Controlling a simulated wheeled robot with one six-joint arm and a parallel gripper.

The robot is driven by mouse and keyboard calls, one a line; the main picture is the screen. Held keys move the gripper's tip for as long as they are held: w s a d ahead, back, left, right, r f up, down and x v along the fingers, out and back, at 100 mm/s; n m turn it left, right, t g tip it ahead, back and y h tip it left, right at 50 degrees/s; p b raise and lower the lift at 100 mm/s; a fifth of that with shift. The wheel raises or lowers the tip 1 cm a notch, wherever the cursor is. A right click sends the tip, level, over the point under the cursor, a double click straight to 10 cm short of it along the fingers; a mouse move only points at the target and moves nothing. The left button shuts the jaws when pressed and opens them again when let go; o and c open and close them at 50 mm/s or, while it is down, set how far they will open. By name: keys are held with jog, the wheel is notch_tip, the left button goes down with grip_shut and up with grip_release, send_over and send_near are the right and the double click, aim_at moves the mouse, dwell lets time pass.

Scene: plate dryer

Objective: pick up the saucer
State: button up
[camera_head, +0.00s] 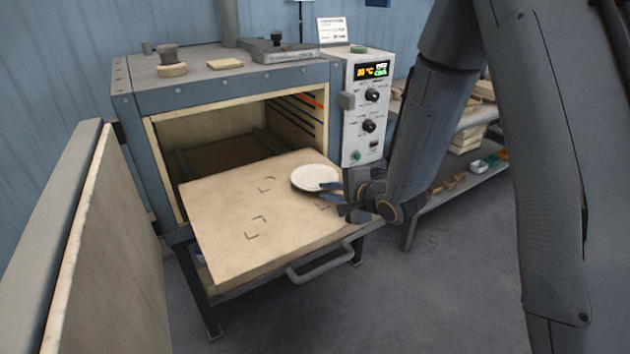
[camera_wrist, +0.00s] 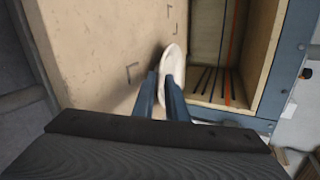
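The white round saucer (camera_head: 314,178) is at the right part of the pale board in front of the oven opening. In the wrist view the saucer (camera_wrist: 174,60) shows as a narrow ellipse, with a dark shadow on the board to its left. My gripper (camera_head: 332,190) is at the saucer's near right rim. In the wrist view my gripper (camera_wrist: 161,88) has its two blue-grey fingers on either side of the rim, with a narrow gap between them. I cannot tell whether both fingers press on the rim, or whether the saucer touches the board.
The pale board (camera_head: 225,215) bears dark corner marks and is otherwise clear. A handle (camera_head: 320,264) sticks out below it. The open door (camera_head: 110,240) stands at left, the control panel (camera_head: 366,110) behind my gripper. A shelf (camera_head: 455,190) is at right.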

aim_at(321, 190)
jog(key=x, duration=0.3)
jog(key=shift+w+a+f, duration=0.1)
grip_shut()
